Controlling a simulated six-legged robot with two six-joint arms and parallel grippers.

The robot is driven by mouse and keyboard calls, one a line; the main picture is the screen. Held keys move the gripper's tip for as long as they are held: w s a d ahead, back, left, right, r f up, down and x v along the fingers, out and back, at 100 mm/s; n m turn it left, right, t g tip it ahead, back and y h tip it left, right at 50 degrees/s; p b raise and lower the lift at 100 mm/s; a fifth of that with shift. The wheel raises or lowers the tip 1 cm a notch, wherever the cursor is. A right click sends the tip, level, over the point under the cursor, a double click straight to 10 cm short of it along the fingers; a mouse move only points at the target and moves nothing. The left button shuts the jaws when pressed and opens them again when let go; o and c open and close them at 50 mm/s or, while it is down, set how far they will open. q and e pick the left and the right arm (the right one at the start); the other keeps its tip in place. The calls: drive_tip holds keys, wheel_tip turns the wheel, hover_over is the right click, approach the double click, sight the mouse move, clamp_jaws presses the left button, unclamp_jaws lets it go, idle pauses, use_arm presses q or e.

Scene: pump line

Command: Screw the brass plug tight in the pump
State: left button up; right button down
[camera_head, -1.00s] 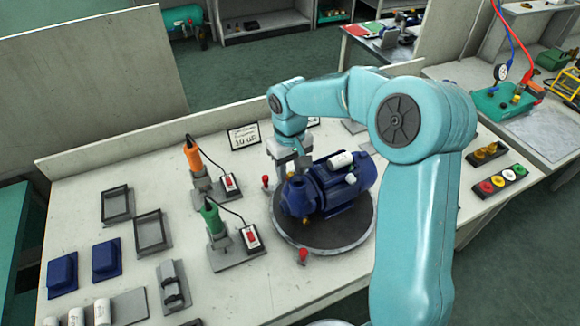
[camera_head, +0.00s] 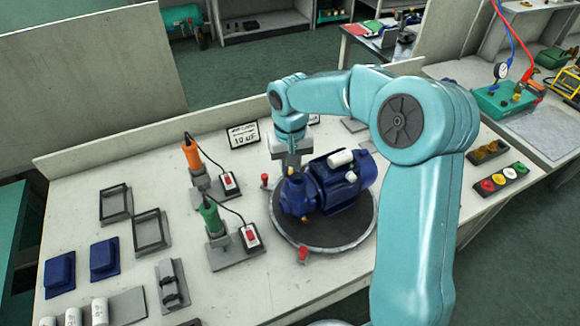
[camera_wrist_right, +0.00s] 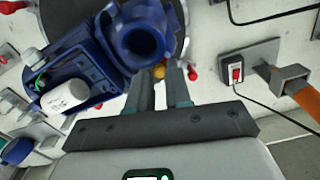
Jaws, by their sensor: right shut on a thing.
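The blue pump (camera_head: 325,185) lies on a round dark turntable (camera_head: 345,238) on the bench. My right gripper (camera_head: 284,170) points down at the pump's left end. In the right wrist view my two fingers (camera_wrist_right: 160,78) are shut around the small brass plug (camera_wrist_right: 159,72), beside the pump's round blue port (camera_wrist_right: 143,42). The fingers hide part of the plug, and I cannot tell how deep it sits. My left gripper is not in view.
An orange tool (camera_head: 192,152) and a green tool (camera_head: 212,216) stand in holders left of the pump, with cabled red switches. Red knobs (camera_head: 303,254) sit around the turntable rim. Trays and blue boxes (camera_head: 104,259) lie at the left. The front middle of the bench is clear.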

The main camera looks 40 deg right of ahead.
drive_tip(key=shift+f+m+b, duration=0.1)
drive_tip(key=shift+m+b, duration=0.25)
drive_tip(key=shift+m, duration=1.35)
drive_tip(key=c, duration=1.1)
unclamp_jaws()
